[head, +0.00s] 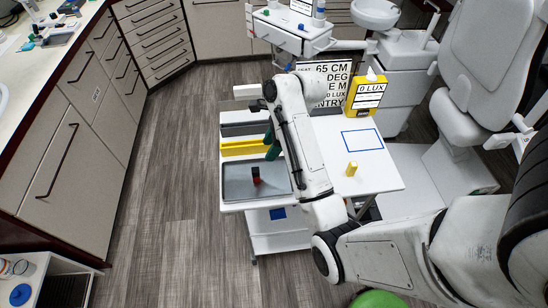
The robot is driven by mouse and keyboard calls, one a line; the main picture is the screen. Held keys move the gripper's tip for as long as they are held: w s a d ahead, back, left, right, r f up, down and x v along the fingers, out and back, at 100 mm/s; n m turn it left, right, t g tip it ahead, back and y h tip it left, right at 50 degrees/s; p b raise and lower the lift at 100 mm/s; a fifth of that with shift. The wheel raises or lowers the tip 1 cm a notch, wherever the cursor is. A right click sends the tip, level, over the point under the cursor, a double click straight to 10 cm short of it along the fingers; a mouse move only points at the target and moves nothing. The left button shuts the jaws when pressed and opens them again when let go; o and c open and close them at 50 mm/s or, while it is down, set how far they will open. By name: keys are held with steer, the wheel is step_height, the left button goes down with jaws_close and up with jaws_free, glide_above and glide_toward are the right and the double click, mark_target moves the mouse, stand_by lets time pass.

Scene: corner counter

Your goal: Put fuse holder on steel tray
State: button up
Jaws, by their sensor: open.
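The steel tray (229,183) lies at the front left of the white table. A small upright red and black piece (256,177) stands in it, right of its middle. A small yellow piece (351,169) stands on the bare table to the right. I cannot tell for certain which small piece is the fuse holder. My gripper (266,99) is at the end of my raised arm, above the back left of the table and apart from both pieces. It is open; its fingers are small and hard to make out.
A yellow bin (243,148) and a grey bin (240,128) stand behind the tray. A dark green thing (270,150) is beside the yellow bin. A blue outline (362,140) marks the table's right, with a yellow box (367,97) and a sign (333,82) behind.

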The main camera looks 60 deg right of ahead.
steer(key=s+a+f+n+g+h, duration=0.1)
steer(key=s+a+f+n, duration=0.1)
steer(key=s+a+n, duration=0.5)
steer(key=s+a+f+n+g+h, duration=0.1)
steer(key=s+a+n, duration=0.6)
steer(key=n, duration=1.3)
steer(key=s+f+h, duration=0.1)
steer(key=s+f, duration=0.1)
steer(key=s, duration=0.2)
steer(key=shift+s+a+f, duration=0.2)
steer(key=shift+s+a, duration=0.1)
steer(key=shift+a, duration=0.05)
steer(key=shift+d, duration=0.1)
